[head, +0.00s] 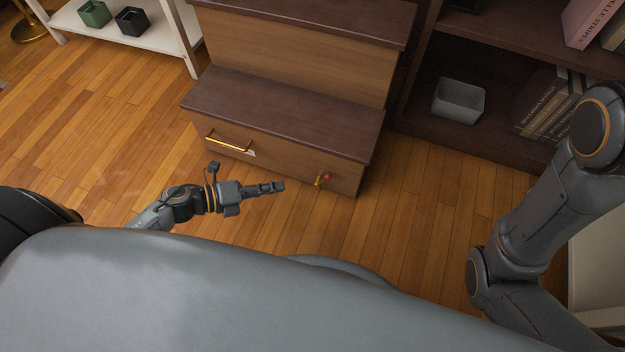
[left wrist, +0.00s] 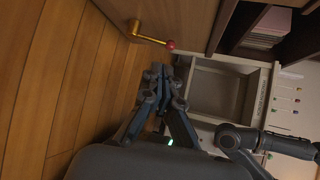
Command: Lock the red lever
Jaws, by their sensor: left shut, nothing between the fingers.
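The lever is a short gold arm (head: 318,181) with a red knob (head: 327,176), on the right part of the front of a low brown wooden step unit (head: 285,145). In the left wrist view the gold arm (left wrist: 150,39) and its red knob (left wrist: 171,45) show just beyond my fingertips. My left gripper (head: 279,186) is shut and empty, to the left of the lever in the head view, with a gap between them. Its closed fingers also show in the left wrist view (left wrist: 160,73). My right arm shows at the right of the head view, but its gripper is out of view.
A gold drawer handle (head: 228,143) is on the same wooden front, left of the lever. A dark bookcase with a grey bin (head: 458,100) and books stands at the right. A white shelf (head: 150,45) stands at the back left. The wooden floor (head: 110,130) between is clear.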

